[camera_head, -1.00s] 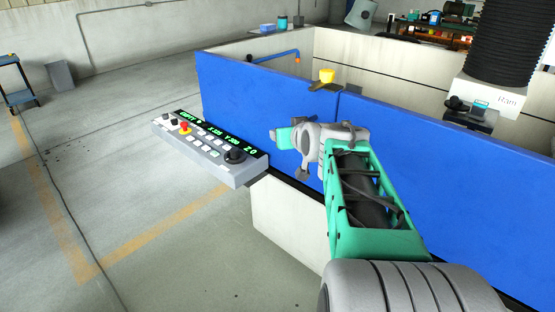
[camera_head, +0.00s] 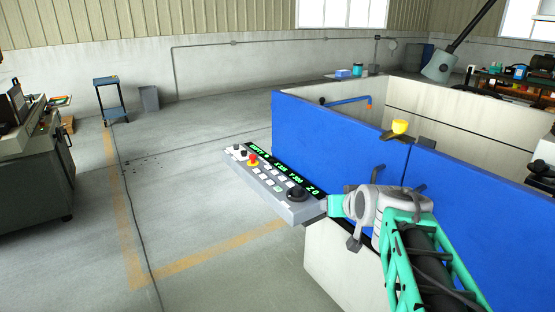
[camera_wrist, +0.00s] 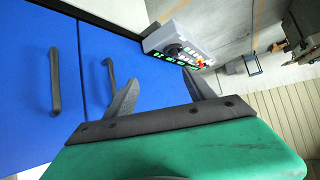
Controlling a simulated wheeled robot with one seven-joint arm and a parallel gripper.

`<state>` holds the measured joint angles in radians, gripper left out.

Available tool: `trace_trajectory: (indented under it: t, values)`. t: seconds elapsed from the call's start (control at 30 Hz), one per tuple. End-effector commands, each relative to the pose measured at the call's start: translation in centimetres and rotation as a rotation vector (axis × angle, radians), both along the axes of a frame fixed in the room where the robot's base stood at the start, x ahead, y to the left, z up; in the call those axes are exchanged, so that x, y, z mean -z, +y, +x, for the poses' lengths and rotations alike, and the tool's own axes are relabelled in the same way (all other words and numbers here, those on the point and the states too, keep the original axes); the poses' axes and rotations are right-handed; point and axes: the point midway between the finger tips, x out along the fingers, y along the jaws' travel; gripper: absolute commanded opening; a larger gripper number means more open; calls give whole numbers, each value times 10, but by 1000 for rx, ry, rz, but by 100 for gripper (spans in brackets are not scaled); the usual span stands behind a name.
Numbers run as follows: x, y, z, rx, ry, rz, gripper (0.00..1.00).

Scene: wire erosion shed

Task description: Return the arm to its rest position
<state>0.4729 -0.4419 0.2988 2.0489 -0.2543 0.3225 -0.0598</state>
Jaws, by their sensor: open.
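My gripper (camera_head: 326,206) is at the end of my arm, at the right end of the grey control panel (camera_head: 272,190) in the head view. In the wrist view my gripper (camera_wrist: 159,77) shows two dark fingers spread apart with nothing between them. The control panel (camera_wrist: 172,35) lies beyond the fingertips there, with its green display and a red button on a yellow base. I cannot tell from the head view whether the fingers touch the panel.
The blue machine enclosure (camera_head: 335,150) stands beside my arm, with a yellow lamp (camera_head: 400,127) on its top edge. Dark handles (camera_wrist: 55,82) show on its face. Open floor (camera_head: 190,200) lies to the left, before a blue trolley (camera_head: 111,98) and a grey machine (camera_head: 35,170).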

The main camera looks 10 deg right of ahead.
Motion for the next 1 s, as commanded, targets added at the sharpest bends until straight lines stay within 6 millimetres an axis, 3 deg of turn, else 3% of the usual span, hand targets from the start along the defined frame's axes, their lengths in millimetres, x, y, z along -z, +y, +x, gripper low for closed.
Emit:
trace_trajectory:
  t: [0.17, 0.3, 0.37, 0.5, 0.6, 0.8, 1.0]
  values:
    - [66, 0, -55, 65, 270, 82, 63]
    - [111, 8, -115, 127, 477, 144, 63]
    - [123, 18, -139, 137, 554, 160, 63]
    - [138, 62, -190, 93, 704, 157, 63]
    - [132, 97, -198, -5, 703, 107, 63]
    - [108, 150, -188, -185, 647, 34, 63]
    - [109, 159, -188, -213, 647, 25, 63]
